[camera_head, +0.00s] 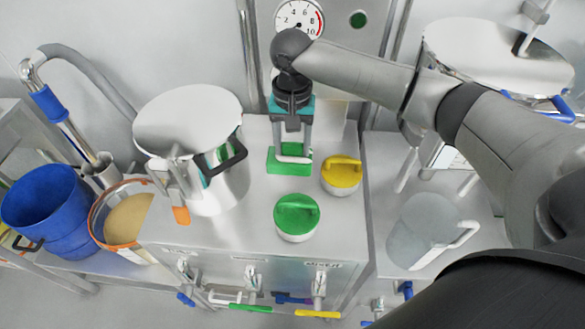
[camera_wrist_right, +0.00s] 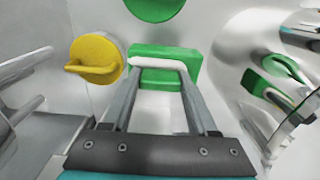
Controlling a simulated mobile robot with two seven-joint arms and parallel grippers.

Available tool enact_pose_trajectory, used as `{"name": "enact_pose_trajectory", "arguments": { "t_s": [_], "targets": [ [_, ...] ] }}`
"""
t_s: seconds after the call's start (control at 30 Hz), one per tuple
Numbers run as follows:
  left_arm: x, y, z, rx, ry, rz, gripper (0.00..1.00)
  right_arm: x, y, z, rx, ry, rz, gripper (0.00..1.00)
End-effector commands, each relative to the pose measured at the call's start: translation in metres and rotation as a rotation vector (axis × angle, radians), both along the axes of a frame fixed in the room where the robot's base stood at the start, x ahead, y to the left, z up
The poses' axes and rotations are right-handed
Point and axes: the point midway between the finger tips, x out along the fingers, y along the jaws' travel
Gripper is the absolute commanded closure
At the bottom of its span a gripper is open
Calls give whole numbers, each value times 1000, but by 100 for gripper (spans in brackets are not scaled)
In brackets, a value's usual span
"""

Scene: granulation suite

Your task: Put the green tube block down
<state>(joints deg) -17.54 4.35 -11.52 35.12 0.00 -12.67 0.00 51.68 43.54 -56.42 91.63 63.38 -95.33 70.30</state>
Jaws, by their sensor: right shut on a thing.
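The green tube block (camera_head: 275,163) is a green rectangular block with a pale tube or handle along its top. It is at the back middle of the steel cabinet top, and whether its underside touches the surface cannot be told. My right gripper (camera_head: 293,153) comes down from above, its fingers shut on the pale part. In the right wrist view the block (camera_wrist_right: 178,77) lies just beyond the fingertips (camera_wrist_right: 160,66), its lower face partly hidden by them. My left gripper is in neither view.
A yellow-lidded pot (camera_head: 341,178) stands close right of the block, and a green-lidded pot (camera_head: 297,218) in front. A large steel vessel (camera_head: 225,185) with a black handle stands left. The cabinet top (camera_head: 255,240) has bare room at front left. A clear jug (camera_head: 420,235) is right.

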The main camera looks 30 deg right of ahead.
Motion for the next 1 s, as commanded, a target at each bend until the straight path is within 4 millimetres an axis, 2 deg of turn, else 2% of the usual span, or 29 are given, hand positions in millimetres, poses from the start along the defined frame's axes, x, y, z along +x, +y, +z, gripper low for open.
{"name": "enact_pose_trajectory", "arguments": {
  "t_s": [0.03,0.17,0.4,0.5,0.93,0.97,1.0],
  "targets": [
    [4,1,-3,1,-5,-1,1,0,0,-7,0,-1,1,100],
    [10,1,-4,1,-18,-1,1,0,0,-15,0,-1,1,100],
    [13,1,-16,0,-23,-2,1,0,1,-56,1,0,1,100],
    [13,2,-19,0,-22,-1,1,0,1,-66,0,-1,1,100],
    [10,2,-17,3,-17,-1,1,0,1,-71,0,-1,2,100],
    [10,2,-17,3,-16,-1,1,0,0,-71,0,-1,2,39],
    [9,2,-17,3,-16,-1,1,0,0,-71,0,-1,2,34]
  ]
}}
